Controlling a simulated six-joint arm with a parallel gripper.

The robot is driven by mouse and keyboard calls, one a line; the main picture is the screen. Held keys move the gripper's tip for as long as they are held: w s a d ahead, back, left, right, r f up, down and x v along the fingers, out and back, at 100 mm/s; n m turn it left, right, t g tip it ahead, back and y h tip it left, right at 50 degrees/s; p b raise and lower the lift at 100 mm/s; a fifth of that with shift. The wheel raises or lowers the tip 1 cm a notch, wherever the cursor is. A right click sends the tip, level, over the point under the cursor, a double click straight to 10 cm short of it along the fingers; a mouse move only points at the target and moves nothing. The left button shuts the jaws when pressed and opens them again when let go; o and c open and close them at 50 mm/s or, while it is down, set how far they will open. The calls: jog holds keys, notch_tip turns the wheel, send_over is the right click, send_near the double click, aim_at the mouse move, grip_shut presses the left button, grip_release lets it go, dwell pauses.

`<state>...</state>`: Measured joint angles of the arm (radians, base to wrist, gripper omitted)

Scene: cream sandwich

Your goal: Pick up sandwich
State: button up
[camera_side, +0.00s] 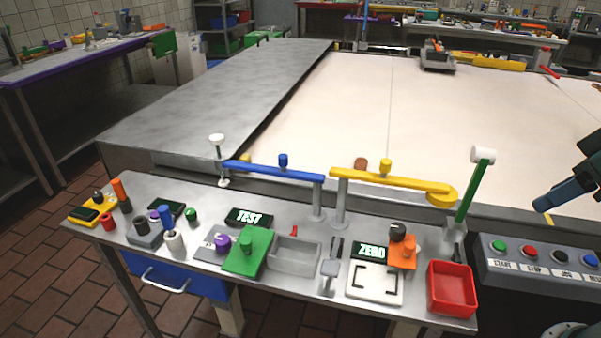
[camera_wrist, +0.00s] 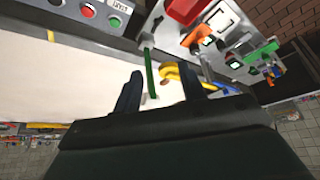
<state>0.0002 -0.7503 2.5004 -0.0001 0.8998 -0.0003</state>
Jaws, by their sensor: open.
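A small brown rounded piece (camera_side: 361,163), which looks like the sandwich, lies on the pale belt behind the yellow bar. In the side view my gripper (camera_side: 546,200) enters at the right edge, above the belt and well to the right of the brown piece.
A blue bar (camera_side: 270,171) and a yellow bar (camera_side: 395,180) run along the belt's near edge. A green post (camera_side: 468,190) with a white top stands at their right. The near bench holds a red bin (camera_side: 452,290) and a grey tray (camera_side: 295,255). The belt's middle is clear.

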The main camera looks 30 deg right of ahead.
jog(key=o, duration=1)
jog(key=w+d+r+n+g+y, duration=0.1)
jog(key=w+r+n, duration=0.1)
jog(key=w, duration=1)
jog(key=w+r+n+y, duration=0.1)
jog(key=w+r+n, duration=0.15)
jog(key=w, duration=0.95)
jog(key=w+d+f+n, duration=0.1)
jog(key=w+d+f, duration=0.1)
jog(key=w+f, duration=0.2)
jog(key=w+d+f+n+g, duration=0.1)
jog(key=w+d+f+n, duration=0.1)
jog(key=w, duration=0.5)
jog(key=w+d+f+n+y, duration=0.1)
jog(key=w+d+f, duration=0.2)
jog(key=w+f, duration=0.3)
jog(key=shift+w+d+f+n, duration=0.1)
jog(key=shift+d+f+n, duration=0.15)
jog(key=shift+d+f, duration=0.15)
